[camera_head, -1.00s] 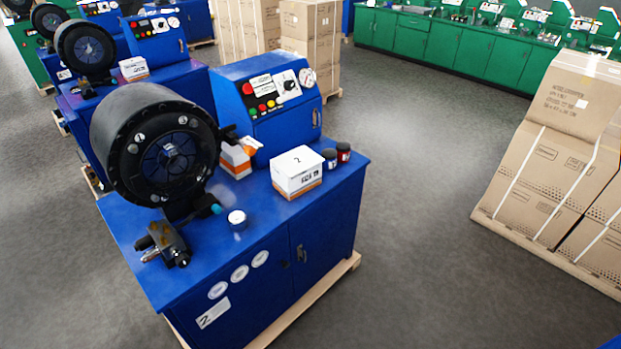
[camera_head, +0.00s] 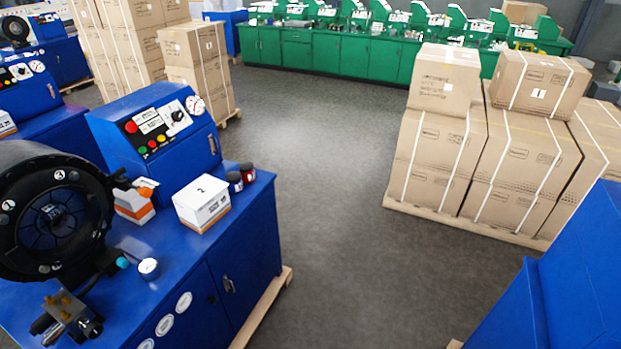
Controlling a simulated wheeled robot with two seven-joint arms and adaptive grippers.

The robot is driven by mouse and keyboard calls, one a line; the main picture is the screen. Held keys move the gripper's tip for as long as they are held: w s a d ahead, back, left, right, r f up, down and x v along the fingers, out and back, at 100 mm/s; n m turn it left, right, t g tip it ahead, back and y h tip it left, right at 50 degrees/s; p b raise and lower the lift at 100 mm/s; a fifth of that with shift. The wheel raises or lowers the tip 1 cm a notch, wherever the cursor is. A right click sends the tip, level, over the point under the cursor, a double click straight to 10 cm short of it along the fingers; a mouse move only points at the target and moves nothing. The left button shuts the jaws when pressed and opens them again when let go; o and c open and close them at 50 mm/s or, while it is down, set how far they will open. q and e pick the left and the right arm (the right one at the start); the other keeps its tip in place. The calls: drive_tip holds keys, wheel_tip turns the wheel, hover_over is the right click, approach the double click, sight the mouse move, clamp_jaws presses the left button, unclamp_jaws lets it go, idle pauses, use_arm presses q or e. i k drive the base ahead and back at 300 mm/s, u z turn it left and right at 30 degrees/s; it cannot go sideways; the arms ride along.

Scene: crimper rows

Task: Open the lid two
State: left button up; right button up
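A white box marked 2 (camera_head: 202,202) with an orange lower edge stands on the blue crimper bench (camera_head: 240,221), near its right side. Its top looks closed. Another white and orange box (camera_head: 134,203) stands to its left, by the black round crimper head (camera_head: 54,211). Neither of my grippers shows in the view.
A blue control panel (camera_head: 160,128) rises at the bench's back. Stacked cartons (camera_head: 480,150) stand on a pallet at right. A blue cabinet (camera_head: 570,280) fills the lower right. Grey floor between is clear.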

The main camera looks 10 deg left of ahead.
sight(195, 195)
drive_tip(key=z, duration=0.3)
drive_tip(key=i, duration=3.1)
drive_tip(key=u, duration=2.75)
drive_tip(key=k, duration=0.65)
drive_tip(key=u, duration=0.05)
